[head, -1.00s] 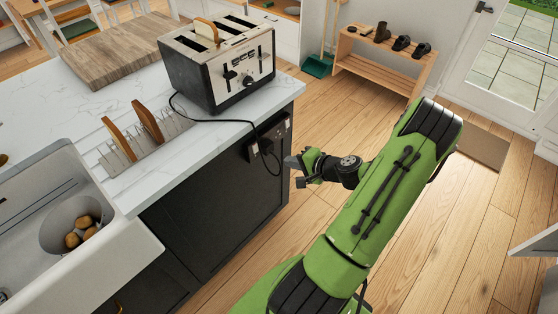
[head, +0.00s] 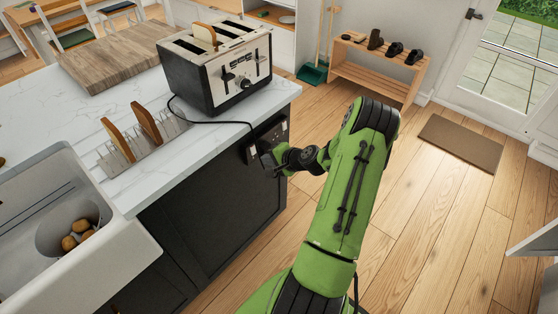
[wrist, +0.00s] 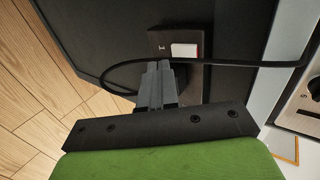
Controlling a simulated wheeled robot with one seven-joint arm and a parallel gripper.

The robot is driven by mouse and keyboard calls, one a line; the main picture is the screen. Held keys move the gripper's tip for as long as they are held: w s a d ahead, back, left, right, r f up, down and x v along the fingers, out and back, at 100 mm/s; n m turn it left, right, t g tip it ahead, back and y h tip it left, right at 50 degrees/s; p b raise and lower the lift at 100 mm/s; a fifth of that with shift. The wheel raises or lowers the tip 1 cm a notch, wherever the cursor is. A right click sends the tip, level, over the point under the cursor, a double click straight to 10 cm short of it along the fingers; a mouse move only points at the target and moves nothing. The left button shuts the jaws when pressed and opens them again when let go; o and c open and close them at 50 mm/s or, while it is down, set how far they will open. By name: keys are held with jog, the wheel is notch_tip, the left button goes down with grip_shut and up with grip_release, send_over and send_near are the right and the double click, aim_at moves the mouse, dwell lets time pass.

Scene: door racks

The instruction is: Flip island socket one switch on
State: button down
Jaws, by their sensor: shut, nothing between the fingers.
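The island socket (head: 271,137) is a dark plate on the dark end panel of the kitchen island, just below the white worktop. A black toaster cord runs down to it. In the wrist view the socket plate (wrist: 163,42) shows a white switch (wrist: 184,50) with a small mark beside it. My gripper (head: 266,157) is at the socket in the head view and partly hides it. In the wrist view my gripper (wrist: 158,66) is shut and empty, its tips close below the switch plate. The cord crosses near the fingertips. I cannot tell whether they touch anything.
The toaster (head: 216,66) with bread stands on the worktop above the socket. A toast rack (head: 140,143) and a sink (head: 50,200) are to the left. Open wooden floor (head: 420,220) lies right of the island, with a shoe rack (head: 375,70) at the back.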

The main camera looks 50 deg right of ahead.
aim_at(254, 150)
jog(key=shift+w+f, duration=0.2)
jog(key=shift+w, duration=1.7)
jog(key=shift+w+f+b, duration=0.2)
jog(key=shift+w+b, duration=0.05)
jog(key=shift+b, duration=0.1)
jog(key=shift+s+r, duration=0.15)
jog(key=shift+r+p, duration=0.7)
jog(key=shift+r, duration=0.15)
